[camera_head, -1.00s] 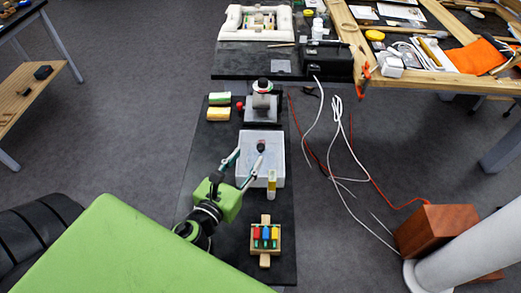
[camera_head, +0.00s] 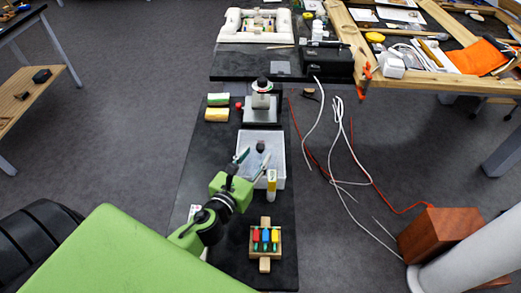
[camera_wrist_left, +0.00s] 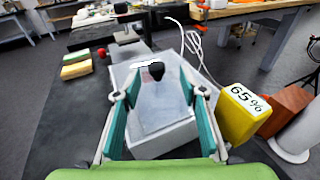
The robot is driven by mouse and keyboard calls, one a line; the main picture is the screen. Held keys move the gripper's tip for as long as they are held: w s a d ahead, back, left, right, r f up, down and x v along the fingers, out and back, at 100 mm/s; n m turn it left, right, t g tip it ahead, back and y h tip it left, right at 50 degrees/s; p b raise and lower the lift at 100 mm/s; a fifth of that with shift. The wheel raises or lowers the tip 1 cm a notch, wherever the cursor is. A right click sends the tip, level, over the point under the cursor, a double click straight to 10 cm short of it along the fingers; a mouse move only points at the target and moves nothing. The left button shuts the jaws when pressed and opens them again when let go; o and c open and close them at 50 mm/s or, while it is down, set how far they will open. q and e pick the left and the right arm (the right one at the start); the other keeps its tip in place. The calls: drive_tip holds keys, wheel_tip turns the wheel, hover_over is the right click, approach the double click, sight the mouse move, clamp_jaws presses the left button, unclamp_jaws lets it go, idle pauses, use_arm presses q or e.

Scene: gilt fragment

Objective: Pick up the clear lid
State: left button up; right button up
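The clear lid (camera_head: 247,139) appears to lie on a whitish see-through box (camera_head: 281,180) on the black mat, with a dark knob (camera_head: 260,146) on top. In the left wrist view the lid (camera_wrist_left: 150,108) and its dark knob (camera_wrist_left: 156,71) show between my fingers. My left gripper (camera_head: 255,158) is open over the box, its two green-tipped fingers apart. It also shows in the left wrist view (camera_wrist_left: 155,92), with a finger on each side and nothing visibly gripped. I cannot tell whether the fingers touch the lid. My right gripper is not in view.
A yellow bottle (camera_wrist_left: 242,115) labelled 65% stands close to the box's right side. A wooden rack (camera_head: 265,241) with coloured pieces lies nearer. Behind the box are a grey device (camera_head: 261,110) and two sponges (camera_head: 217,107). Cables (camera_head: 340,150) lie on the floor to the right.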

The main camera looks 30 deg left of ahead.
sight(259, 149)
use_arm(q)
drive_tip(key=shift+w+a+f+p, duration=0.15)
drive_tip(key=shift+w+p, duration=0.1)
drive_tip(key=shift+w, duration=0.65)
drive_tip(key=shift+w+a+f+p, duration=0.1)
drive_tip(key=shift+w+p, duration=0.1)
drive_tip(key=shift+w, duration=0.75)
drive_tip(key=shift+w+a+f+p, duration=0.15)
drive_tip(key=shift+w+p, duration=0.1)
drive_tip(key=shift+w, duration=0.65)
clamp_jaws()
